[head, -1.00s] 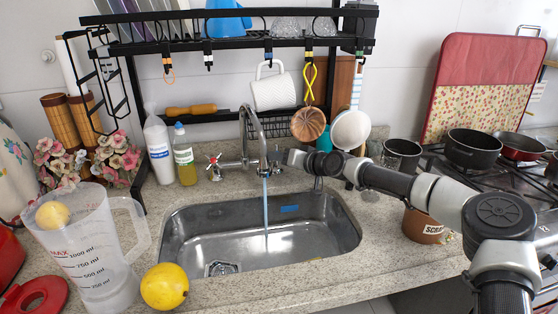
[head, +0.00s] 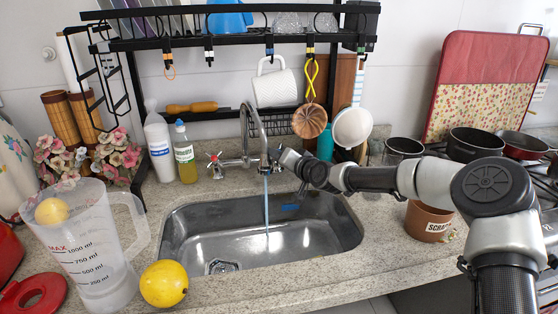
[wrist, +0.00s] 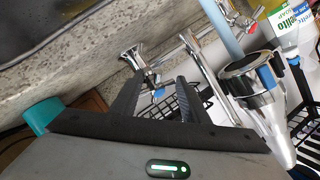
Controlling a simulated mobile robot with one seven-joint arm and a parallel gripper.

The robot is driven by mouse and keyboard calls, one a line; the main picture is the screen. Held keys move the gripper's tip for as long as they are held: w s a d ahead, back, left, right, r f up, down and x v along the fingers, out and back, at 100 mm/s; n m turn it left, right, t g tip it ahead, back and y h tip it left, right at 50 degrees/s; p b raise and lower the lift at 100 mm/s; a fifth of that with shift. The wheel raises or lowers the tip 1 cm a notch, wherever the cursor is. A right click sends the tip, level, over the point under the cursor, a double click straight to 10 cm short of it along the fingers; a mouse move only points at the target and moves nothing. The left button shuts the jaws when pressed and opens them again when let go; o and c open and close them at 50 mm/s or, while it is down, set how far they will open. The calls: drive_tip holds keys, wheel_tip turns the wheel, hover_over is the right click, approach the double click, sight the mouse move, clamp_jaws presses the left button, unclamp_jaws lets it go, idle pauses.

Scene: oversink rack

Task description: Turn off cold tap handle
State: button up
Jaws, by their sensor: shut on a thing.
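The chrome faucet (head: 259,125) stands behind the sink, and a bluish stream of water (head: 266,205) runs from its spout into the basin. In the wrist view the spout end (wrist: 252,88) is right of my fingers and the stream (wrist: 221,28) is above. The cold tap handle (wrist: 158,94), chrome with a blue mark, lies between my fingers. My gripper (wrist: 158,80) is shut on it; exact finger contact is hard to see. In the head view my gripper (head: 283,160) is at the faucet's right side and largely hides that handle. The red-marked tap (head: 214,162) is at the left.
The steel sink (head: 190,245) is below. A black rack (head: 225,45) with hanging utensils stands over the faucet. Soap bottles (head: 184,155) are left of it. A teal item (wrist: 42,115) is close to my gripper. A brown pot (head: 428,222) stands right of the sink.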

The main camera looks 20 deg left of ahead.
drive_tip(key=shift+m+t, duration=0.3)
drive_tip(key=shift+m, duration=0.1)
drive_tip(key=o, duration=1)
drive_tip(key=shift+w, duration=0.1)
drive_tip(key=shift+d, duration=0.1)
drive_tip(key=p+v, duration=0.2)
drive_tip(key=v, duration=1.5)
drive_tip(key=shift+d+r, duration=0.1)
